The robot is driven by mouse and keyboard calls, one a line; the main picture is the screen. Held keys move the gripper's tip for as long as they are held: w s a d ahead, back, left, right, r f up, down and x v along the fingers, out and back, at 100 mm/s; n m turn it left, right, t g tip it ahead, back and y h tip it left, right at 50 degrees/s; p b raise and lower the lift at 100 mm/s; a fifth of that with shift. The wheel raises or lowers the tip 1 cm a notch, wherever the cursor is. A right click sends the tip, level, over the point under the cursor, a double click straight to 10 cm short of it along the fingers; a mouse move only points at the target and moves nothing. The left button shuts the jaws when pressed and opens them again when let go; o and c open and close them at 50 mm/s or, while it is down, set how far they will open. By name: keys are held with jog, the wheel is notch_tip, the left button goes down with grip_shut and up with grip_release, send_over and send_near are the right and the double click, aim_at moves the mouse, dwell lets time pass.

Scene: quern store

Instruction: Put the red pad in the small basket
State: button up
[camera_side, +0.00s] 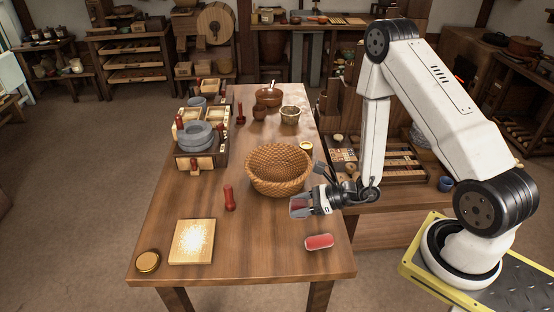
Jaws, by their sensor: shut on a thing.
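My gripper (301,206) is low over the table, in front of and to the right of the large woven basket (279,180). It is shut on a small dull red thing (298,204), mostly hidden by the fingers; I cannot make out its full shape. A red pad-like piece with a pale edge (319,242) lies flat on the table, nearer the front and apart from my gripper. A small basket (290,116) stands upright farther back, behind the large one. I cannot see clearly into the small basket.
A stone quern (196,137) stands at the left edge. A brown bowl (268,97) is at the back.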

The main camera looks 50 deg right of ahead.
jog(key=w+f, duration=0.3)
jog(key=w, duration=0.3)
send_over(269, 221)
jog(key=s, duration=0.1)
notch_tip(269, 221, down, 4)
jog(key=shift+s, duration=0.1)
jog(key=shift+w+f, duration=0.2)
jog(key=shift+w+f, duration=0.45)
jog(key=shift+f, duration=1.5)
jog(key=shift+f, duration=0.2)
jog(key=o, duration=1.2)
jog(key=shift+o, duration=0.2)
